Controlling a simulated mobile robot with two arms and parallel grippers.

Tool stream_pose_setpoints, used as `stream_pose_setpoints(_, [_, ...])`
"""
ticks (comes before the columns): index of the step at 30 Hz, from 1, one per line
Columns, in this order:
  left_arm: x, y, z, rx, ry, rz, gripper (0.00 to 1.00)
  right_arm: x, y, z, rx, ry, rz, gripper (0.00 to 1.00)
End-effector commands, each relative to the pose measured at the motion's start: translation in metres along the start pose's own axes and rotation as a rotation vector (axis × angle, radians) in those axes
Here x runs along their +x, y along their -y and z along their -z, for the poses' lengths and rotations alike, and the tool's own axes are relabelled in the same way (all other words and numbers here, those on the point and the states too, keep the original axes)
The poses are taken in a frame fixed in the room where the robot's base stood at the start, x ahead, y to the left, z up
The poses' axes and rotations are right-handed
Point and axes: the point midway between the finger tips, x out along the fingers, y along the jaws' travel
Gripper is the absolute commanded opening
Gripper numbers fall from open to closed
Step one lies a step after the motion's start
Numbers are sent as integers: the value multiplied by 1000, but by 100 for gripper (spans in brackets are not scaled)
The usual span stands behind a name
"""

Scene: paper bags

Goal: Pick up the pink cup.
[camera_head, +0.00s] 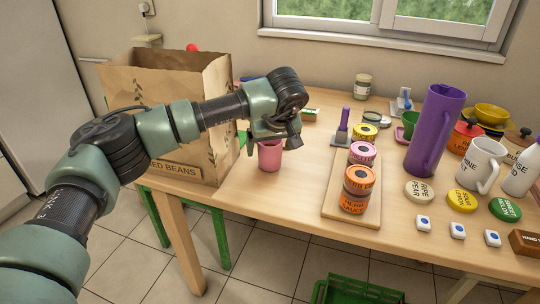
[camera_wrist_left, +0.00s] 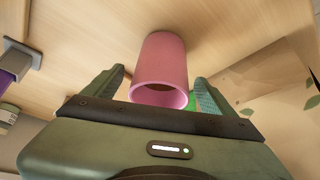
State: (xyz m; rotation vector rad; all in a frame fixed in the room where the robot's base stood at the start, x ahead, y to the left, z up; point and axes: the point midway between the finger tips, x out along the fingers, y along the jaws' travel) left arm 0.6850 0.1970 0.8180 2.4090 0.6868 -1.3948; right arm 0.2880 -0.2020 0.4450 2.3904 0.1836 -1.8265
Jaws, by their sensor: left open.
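The pink cup (camera_head: 270,156) stands upright on the wooden table (camera_head: 245,190), just right of the paper bag. My left gripper (camera_head: 272,135) is above the cup in the head view and hides its rim. In the left wrist view the pink cup (camera_wrist_left: 161,72) lies ahead between the two spread fingers of my left gripper (camera_wrist_left: 160,90), with its open rim towards the palm. Gaps show between the cup and both fingers. The left gripper is open and empty. My right gripper is not in view.
A brown paper bag (camera_head: 213,105) stands close left of the cup. Bare table lies in front of the cup.

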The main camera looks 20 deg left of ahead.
Motion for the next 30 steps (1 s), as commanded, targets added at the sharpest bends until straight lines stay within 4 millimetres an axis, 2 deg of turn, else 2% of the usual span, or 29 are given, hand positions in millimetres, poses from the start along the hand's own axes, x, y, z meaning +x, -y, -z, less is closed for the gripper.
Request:
stream_pose_setpoints(1, [11,1,-2,-1,2,2,86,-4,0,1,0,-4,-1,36])
stream_pose_setpoints(6, [30,0,-2,-1,1,-1,86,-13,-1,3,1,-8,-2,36])
stream_pose_setpoints(14, [33,0,-1,1,0,-1,86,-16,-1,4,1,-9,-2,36])
stream_pose_setpoints(17, [33,0,-1,0,0,-1,64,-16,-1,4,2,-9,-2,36])
stream_pose_setpoints(22, [33,0,-1,0,0,-1,16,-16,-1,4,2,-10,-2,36])
stream_pose_setpoints(23, [33,0,-1,0,0,-2,13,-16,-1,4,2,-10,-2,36])
stream_pose_setpoints(30, [32,0,0,-1,-1,-2,13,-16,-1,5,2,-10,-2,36])
